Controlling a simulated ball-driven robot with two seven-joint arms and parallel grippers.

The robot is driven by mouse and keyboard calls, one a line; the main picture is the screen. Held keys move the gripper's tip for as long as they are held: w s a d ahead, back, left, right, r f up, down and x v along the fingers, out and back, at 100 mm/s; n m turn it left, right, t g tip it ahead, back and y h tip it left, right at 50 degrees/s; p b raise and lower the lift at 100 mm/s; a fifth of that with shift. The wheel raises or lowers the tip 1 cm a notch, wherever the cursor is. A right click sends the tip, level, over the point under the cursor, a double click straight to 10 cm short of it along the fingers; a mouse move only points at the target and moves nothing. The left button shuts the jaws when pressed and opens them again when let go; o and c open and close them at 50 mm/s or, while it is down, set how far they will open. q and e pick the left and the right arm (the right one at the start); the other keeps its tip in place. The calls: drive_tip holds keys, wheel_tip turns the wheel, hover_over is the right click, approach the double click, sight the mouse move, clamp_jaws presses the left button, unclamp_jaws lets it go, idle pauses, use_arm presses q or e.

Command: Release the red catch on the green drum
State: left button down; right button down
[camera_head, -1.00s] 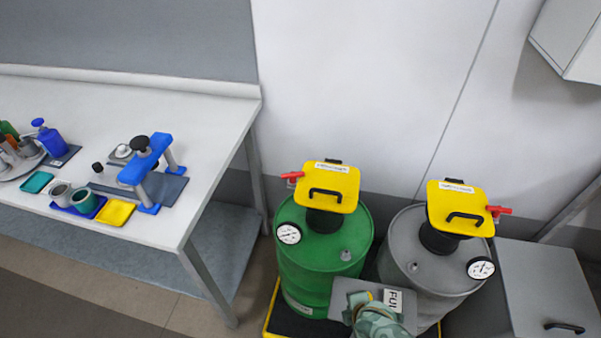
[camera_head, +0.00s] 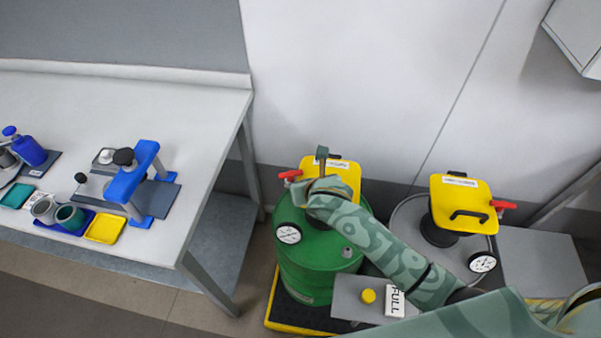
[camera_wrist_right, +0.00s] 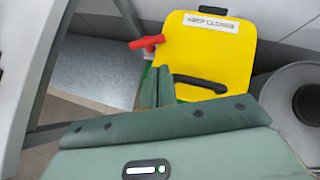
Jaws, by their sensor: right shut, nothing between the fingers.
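The green drum (camera_head: 316,262) stands on a black-and-yellow pallet. Its yellow lid (camera_head: 352,172) has a black handle and a white label, partly hidden behind my right arm. The red catch (camera_head: 290,175) sticks out from the lid's left side. In the right wrist view the red catch (camera_wrist_right: 147,42) lies just beyond my fingertips, at the left edge of the yellow lid (camera_wrist_right: 210,50). My right gripper (camera_head: 322,152) is over the lid, to the right of the catch. Its fingers (camera_wrist_right: 157,75) are together and empty. I cannot tell whether they touch anything. My left gripper is not in view.
A grey drum (camera_head: 408,222) with a similar yellow lid and red catch stands to the right. A plate (camera_head: 350,298) with a yellow knob and "FULL" label is in front. A white bench (camera_head: 190,100) with a blue clamp is at the left.

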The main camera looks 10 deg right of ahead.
sight(299, 175)
drive_tip(key=b+x, duration=0.4)
drive_tip(key=x, duration=0.5)
drive_tip(key=shift+f+b, duration=0.25)
drive_tip(key=shift+b, duration=0.05)
drive_tip(key=shift+w+f, duration=0.2)
drive_tip(key=shift+w, duration=0.1)
drive_tip(key=shift+d, duration=0.1)
